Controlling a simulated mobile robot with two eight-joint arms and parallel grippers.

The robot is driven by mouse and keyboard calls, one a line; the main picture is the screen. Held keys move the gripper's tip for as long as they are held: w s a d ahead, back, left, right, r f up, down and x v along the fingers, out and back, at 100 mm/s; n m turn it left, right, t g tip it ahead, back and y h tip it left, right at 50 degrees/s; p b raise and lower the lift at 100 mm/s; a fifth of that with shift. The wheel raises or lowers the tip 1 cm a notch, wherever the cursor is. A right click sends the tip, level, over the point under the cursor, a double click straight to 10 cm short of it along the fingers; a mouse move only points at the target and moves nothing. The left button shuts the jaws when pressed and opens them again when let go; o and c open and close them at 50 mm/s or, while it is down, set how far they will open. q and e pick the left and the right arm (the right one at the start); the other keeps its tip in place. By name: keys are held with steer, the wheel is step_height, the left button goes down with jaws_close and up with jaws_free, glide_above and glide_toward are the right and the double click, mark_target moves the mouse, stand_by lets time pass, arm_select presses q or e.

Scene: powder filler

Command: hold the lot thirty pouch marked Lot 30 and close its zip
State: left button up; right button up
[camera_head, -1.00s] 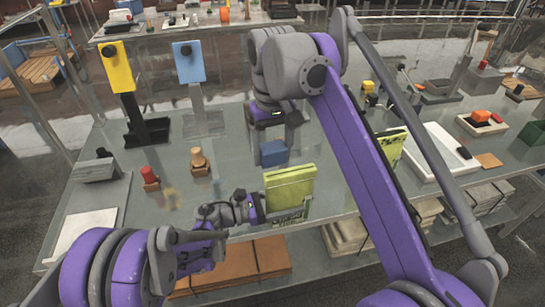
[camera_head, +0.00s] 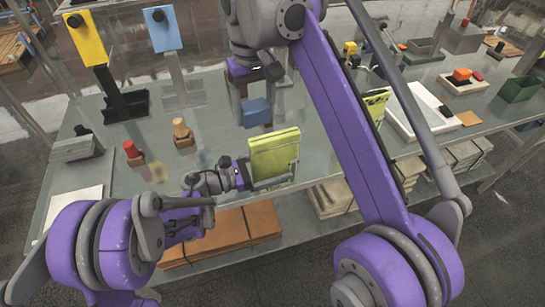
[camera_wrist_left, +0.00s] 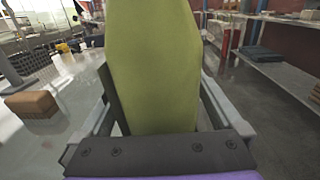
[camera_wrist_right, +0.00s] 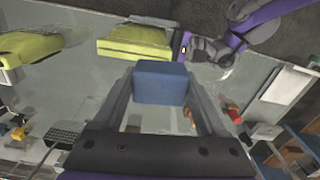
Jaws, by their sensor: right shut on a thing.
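A yellow-green pouch (camera_head: 273,153) stands upright near the table's front edge; it fills the left wrist view (camera_wrist_left: 155,65). I cannot read a lot mark on it. My left gripper (camera_head: 272,182) has its fingers spread on either side of the pouch's lower part, reaching in from the left; no firm grip shows. My right gripper (camera_wrist_right: 160,90) is shut on a blue block (camera_wrist_right: 160,82), which also shows in the head view (camera_head: 256,112). The block is behind and above the pouch, apart from it. The pouch's zip is not clear to see.
A second yellow-green pouch (camera_head: 375,104) stands to the right, partly behind my right arm, near a white tray (camera_head: 422,115). A red-topped peg (camera_head: 132,150) and a wooden peg (camera_head: 183,131) stand at left. Yellow (camera_head: 86,39) and blue (camera_head: 165,28) panels stand behind.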

arm_select(q)
steer(key=v, duration=1.1)
steer(key=shift+a, duration=0.3)
steer(key=shift+s+a, duration=0.15)
steer(key=shift+a, duration=0.05)
